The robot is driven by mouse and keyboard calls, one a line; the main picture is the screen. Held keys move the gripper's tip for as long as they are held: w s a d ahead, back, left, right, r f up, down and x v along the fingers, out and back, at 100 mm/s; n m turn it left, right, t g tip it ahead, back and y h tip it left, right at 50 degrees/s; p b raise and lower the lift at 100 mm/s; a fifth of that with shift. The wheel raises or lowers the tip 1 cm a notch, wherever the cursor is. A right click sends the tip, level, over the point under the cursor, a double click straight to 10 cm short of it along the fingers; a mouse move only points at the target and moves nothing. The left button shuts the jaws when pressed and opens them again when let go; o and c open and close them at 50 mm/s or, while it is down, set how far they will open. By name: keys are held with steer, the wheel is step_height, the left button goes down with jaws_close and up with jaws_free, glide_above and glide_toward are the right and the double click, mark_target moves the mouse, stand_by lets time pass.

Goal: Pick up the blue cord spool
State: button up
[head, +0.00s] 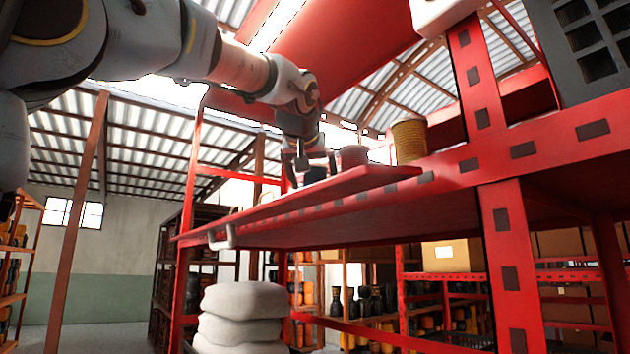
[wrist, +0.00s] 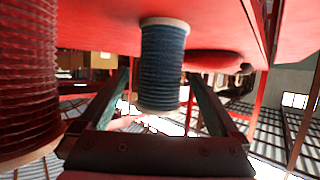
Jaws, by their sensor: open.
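The blue cord spool (wrist: 163,65) stands in the middle of the wrist view, dark blue cord between pale end discs. That view looks inverted, with the red shelf at the top. My gripper (wrist: 157,77) is open, with one finger on each side of the spool in the picture; I see no contact. In the head view my gripper (head: 309,168) reaches down to the red shelf board (head: 330,192). A small bluish patch (head: 314,174) shows between its fingers, mostly hidden.
A large red cord spool (wrist: 28,75) stands close to the left finger in the wrist view. A tan spool (head: 409,140) and a pinkish round object (head: 352,155) stand right of my gripper in the head view. A red rack post (head: 500,210) rises at right.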

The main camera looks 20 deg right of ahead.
steer(key=shift+x, duration=1.05)
jaws_close()
steer(key=shift+r, duration=0.1)
